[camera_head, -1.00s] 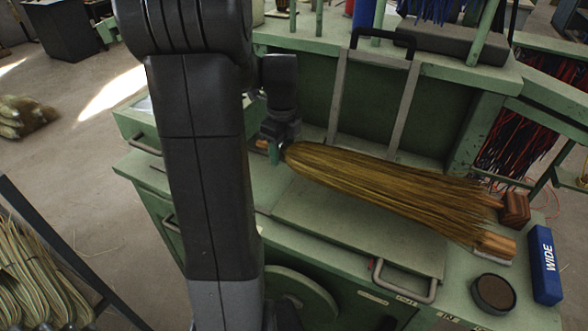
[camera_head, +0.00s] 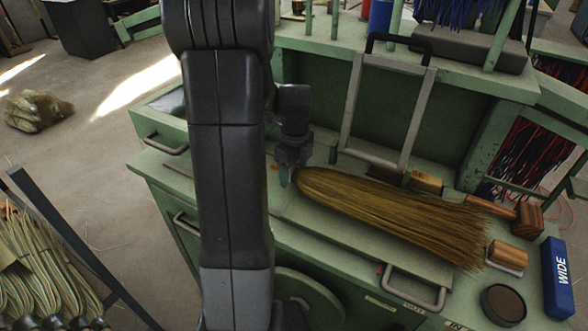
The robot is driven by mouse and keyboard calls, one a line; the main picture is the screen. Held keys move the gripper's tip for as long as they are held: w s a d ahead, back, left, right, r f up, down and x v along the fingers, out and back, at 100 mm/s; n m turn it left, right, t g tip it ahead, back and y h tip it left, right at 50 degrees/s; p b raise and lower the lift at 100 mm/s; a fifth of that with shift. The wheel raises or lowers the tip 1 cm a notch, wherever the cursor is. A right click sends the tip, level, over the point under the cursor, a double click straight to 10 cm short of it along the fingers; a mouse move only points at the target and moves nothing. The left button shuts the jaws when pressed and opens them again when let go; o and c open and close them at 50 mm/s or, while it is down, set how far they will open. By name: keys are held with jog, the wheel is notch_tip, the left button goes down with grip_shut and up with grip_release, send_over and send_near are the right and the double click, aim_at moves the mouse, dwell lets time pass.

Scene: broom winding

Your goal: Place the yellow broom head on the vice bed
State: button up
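The yellow broom head (camera_head: 395,212) is a long bundle of golden-brown straw. It lies lengthwise over the green vice bed (camera_head: 335,243), its narrow end to the left and loose bristles to the right. Whether its whole length rests on the bed or hangs slightly above it I cannot tell. My gripper (camera_head: 288,174) is at the narrow end, its teal fingertips against the straw. It appears shut on that end, but the far finger is hidden. The grey vice frame (camera_head: 419,112) with a black handle stands raised behind the broom head.
Wooden blocks (camera_head: 427,183) lie behind the broom head, and another block (camera_head: 508,254) is beyond its bristles. A round dark tin (camera_head: 503,303) and a blue WIDE box (camera_head: 557,278) stand at the right. A metal handle (camera_head: 413,291) projects at the bench front.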

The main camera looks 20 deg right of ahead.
jog(key=shift+r, duration=0.1)
notch_tip(320, 180, up, 12)
dwell(0.5)
